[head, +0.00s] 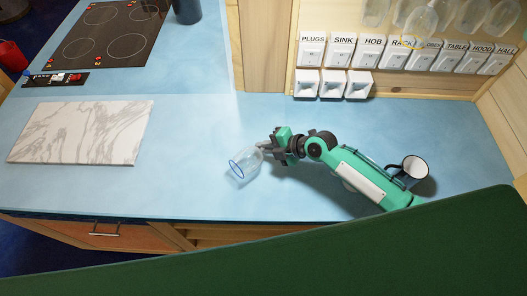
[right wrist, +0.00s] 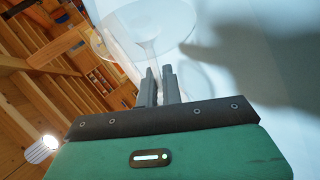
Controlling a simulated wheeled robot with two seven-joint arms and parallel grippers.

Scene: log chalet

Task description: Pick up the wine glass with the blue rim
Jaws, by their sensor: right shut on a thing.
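The clear wine glass with the blue rim (head: 238,168) is over the blue worktop (head: 200,190) in the middle of the head view. It is tilted, with its rim towards the lower left. My right gripper (head: 266,150) comes in from the right and is shut on the glass at its stem end. In the right wrist view, the clear glass (right wrist: 148,28) shows beyond the two dark fingers (right wrist: 159,86), which are close together. I cannot tell whether the glass touches the worktop. My left gripper is not in view.
A mug (head: 414,166) stands beside my right arm. A marble board (head: 82,132) lies at the left, with a black hob (head: 105,35) behind it. Labelled switches (head: 341,52) line the back wall, and several glasses (head: 421,20) are at the upper right. The worktop around the glass is clear.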

